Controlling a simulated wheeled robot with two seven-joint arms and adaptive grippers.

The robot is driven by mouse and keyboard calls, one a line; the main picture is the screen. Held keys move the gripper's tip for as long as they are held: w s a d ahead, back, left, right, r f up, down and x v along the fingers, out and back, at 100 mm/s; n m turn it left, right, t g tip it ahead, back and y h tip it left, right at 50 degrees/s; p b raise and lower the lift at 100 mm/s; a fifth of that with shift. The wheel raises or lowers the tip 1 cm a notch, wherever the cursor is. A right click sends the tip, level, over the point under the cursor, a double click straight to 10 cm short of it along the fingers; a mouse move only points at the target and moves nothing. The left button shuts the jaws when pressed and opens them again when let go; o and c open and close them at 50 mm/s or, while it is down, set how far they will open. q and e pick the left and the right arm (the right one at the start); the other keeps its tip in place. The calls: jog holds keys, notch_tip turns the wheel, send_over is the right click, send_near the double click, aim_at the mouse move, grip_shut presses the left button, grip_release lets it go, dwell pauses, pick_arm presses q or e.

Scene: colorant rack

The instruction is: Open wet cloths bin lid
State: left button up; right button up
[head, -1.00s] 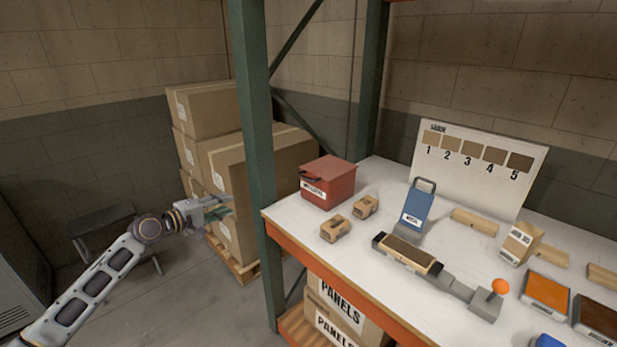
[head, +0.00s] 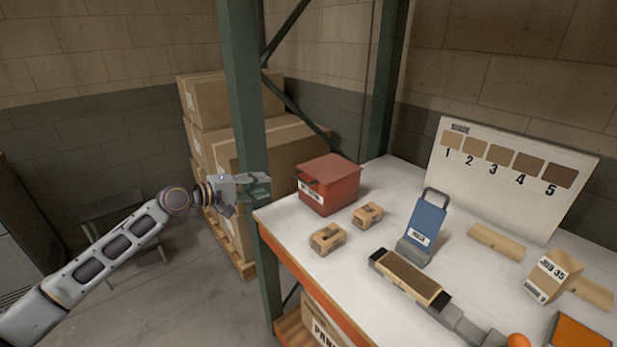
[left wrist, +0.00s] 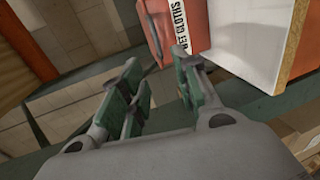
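The wet cloths bin (head: 330,190) is a red box with its lid (head: 330,167) shut, at the left end of the white shelf. A dark handle is on its front edge. My right gripper is not in view.
A green upright post (head: 246,120) stands left of the bin. Two small tan blocks (head: 328,238) sit in front of it. Cardboard boxes (head: 205,102) are stacked behind the post.

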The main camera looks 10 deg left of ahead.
pick_arm(q)
jog(key=shift+w+d+r, duration=0.15)
jog(key=shift+d, duration=0.25)
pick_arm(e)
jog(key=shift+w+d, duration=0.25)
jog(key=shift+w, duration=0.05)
pick_arm(q)
jog(key=shift+w+d, duration=0.15)
jog(key=shift+w, duration=0.05)
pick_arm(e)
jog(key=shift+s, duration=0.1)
